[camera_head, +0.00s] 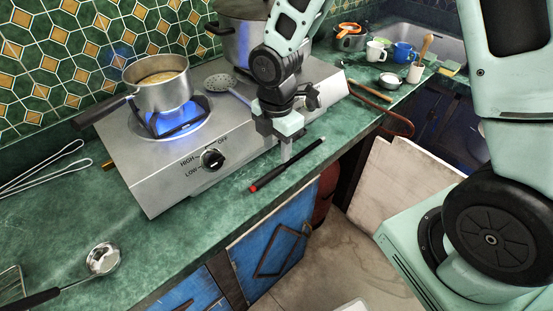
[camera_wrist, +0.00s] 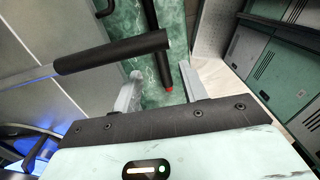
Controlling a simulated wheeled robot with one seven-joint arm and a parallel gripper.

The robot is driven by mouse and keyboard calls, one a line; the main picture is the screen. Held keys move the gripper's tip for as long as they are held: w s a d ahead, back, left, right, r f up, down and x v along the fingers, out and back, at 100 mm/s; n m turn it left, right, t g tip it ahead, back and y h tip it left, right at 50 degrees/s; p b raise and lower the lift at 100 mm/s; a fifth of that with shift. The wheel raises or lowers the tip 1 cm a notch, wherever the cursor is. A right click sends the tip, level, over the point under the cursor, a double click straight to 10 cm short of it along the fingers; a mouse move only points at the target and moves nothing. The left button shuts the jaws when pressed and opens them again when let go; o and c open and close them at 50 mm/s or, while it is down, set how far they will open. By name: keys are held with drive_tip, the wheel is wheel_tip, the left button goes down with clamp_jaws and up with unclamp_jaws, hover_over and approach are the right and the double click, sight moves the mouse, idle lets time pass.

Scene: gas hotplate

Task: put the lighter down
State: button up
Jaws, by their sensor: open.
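The lighter (camera_head: 290,164) is a thin black stick with a red end. It appears to lie on the green counter, between the hotplate and the counter's front edge. My gripper (camera_head: 286,154) is low over the counter beside the hotplate, close to the lighter. In the wrist view, my gripper (camera_wrist: 160,72) has its two fingers apart. The lighter (camera_wrist: 157,45) shows in the gap between them, with its red end toward the palm. I see no finger closed on it. My gripper hides part of the hotplate's front behind it.
The gas hotplate (camera_head: 145,184) has a blue flame lit under a pot (camera_head: 163,94) on its left burner. Its knob (camera_head: 212,159) faces the front. A second pot (camera_head: 236,45) stands behind my arm. A ladle (camera_head: 103,258) lies at the front left. Mugs (camera_head: 403,52) stand near the sink.

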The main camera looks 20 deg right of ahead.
wheel_tip(320, 180, up, 5)
drive_tip(key=s+a+r+m, duration=0.3)
drive_tip(key=s+m, duration=0.4)
drive_tip(key=s, duration=0.3)
drive_tip(key=s+a+r+m, duration=0.3)
drive_tip(key=s+m, duration=0.4)
drive_tip(key=s, duration=0.3)
drive_tip(key=shift+a+r+y, duration=0.15)
drive_tip(key=shift+r+y, duration=0.15)
drive_tip(key=shift+r, duration=0.5)
drive_tip(key=shift+a, duration=0.1)
